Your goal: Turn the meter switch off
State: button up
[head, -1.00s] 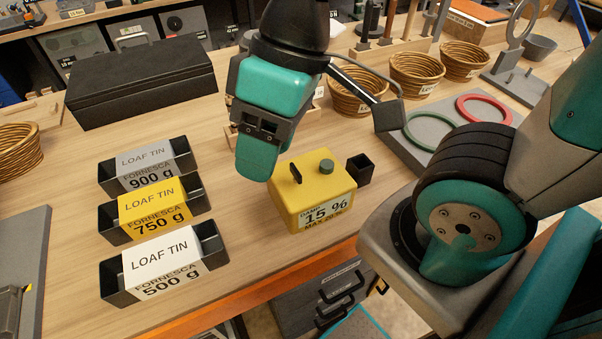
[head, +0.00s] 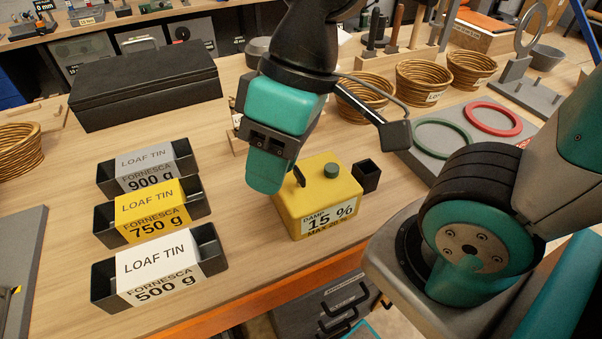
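The yellow meter (head: 288,205) stands on the wooden bench, with a label reading "15 %" and "MAX 20 %" on its front. I cannot tell whether the finger touches the lever.
Three loaf tins (head: 208,243) stand to the left. A small black open box (head: 367,174) sits right of the meter. A black case (head: 145,85) lies behind the tins. Wicker baskets (head: 424,84) and a grey board with green and red rings (head: 493,119) are at the back right.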

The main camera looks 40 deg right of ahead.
aim_at(301, 179)
jog(key=k, duration=0.95)
jog(key=z, duration=0.8)
jog(key=i, duration=0.85)
jog(key=z, duration=0.05)
